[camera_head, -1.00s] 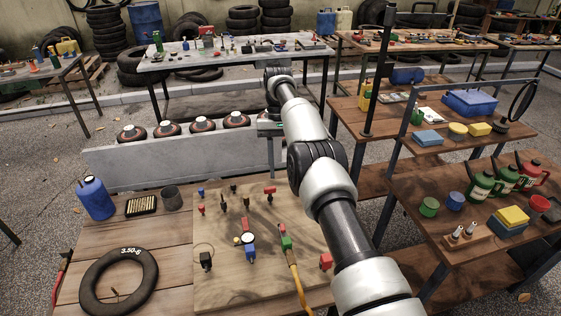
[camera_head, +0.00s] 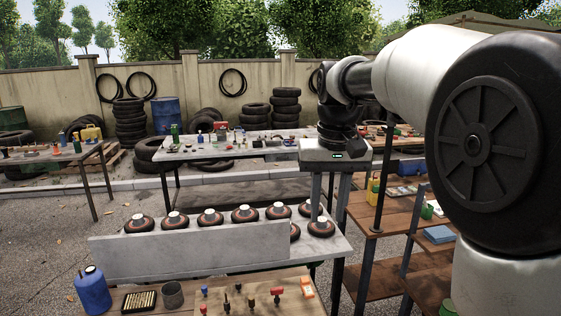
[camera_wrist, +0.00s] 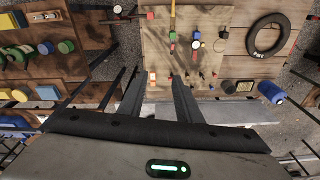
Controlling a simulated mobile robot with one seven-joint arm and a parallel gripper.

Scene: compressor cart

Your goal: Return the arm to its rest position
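My gripper (camera_head: 328,208) hangs pointing down from the wrist, high up in the right half of the head view. Its two fingers are apart with a clear gap. In the wrist view the fingers (camera_wrist: 158,80) are also spread, with nothing held between them; the wooden workbench board (camera_wrist: 210,20) shows below and beyond. My arm is raised and bent, and its large links fill the right side of the head view, hiding part of the shelving there.
The wooden bench holds a blue jug (camera_head: 92,291), a dark cup (camera_head: 172,295) and several small fittings. A grey concrete ledge (camera_head: 190,252) has several round wheel-like pieces behind it. Wooden shelves (camera_head: 385,216) stand at right. A tyre (camera_wrist: 268,35) lies on the bench.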

